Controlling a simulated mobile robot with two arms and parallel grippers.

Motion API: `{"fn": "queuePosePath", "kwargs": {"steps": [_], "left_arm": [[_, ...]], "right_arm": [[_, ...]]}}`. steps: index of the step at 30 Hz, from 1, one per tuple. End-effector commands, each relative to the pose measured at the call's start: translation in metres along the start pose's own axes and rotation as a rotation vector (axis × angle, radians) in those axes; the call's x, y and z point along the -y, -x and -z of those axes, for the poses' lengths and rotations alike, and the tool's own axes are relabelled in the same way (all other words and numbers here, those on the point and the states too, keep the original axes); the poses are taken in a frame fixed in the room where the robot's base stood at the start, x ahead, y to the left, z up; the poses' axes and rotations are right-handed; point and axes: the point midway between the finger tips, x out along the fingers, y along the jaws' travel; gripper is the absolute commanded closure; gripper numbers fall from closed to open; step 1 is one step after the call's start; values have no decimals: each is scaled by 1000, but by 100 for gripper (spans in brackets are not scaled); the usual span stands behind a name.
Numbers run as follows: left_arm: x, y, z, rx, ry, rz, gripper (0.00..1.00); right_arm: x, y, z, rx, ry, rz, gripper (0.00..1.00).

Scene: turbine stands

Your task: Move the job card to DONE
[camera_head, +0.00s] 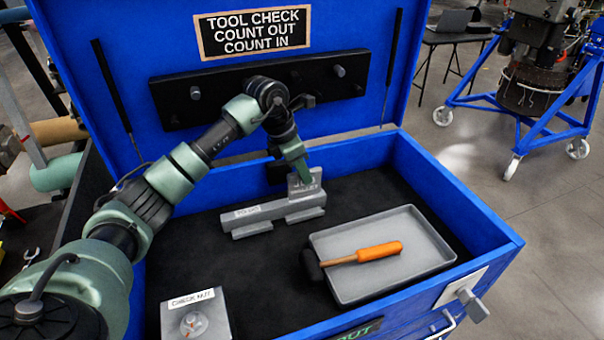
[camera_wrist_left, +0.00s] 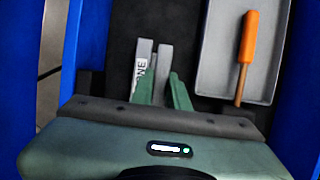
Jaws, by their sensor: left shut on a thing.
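A small upright grey plate (camera_head: 303,187), which seems to be the job card, stands at the right end of a long grey block (camera_head: 272,215) on the chest's dark floor. The block carries a white label on its left part, too blurred to read surely. My left gripper (camera_head: 297,168) is shut on the card's top from above. I cannot tell whether the card touches the block. In the left wrist view, the fingers (camera_wrist_left: 164,92) flank grey pieces, and a white label (camera_wrist_left: 140,74) ending in "ONE" shows beside them. My right gripper is out of view.
A grey tray (camera_head: 429,257) lies at right with an orange-handled mallet (camera_head: 378,251) across its left rim. A labelled grey block (camera_head: 196,318) stands near the front left. The blue chest walls (camera_head: 462,205) and open lid (camera_head: 362,22) surround the space.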

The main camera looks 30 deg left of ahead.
Motion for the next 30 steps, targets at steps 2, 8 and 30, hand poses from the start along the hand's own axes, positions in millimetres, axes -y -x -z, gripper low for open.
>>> {"fn": "queuePosePath", "kwargs": {"steps": [2, 8, 30], "left_arm": [[-2, -1, 1, -3, 11, -1, 100], [-1, -14, 6, -2, 11, 0, 100], [-2, -45, 16, -1, 10, -2, 100]], "right_arm": [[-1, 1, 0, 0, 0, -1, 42], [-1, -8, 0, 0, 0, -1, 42], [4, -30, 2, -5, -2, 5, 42]]}}
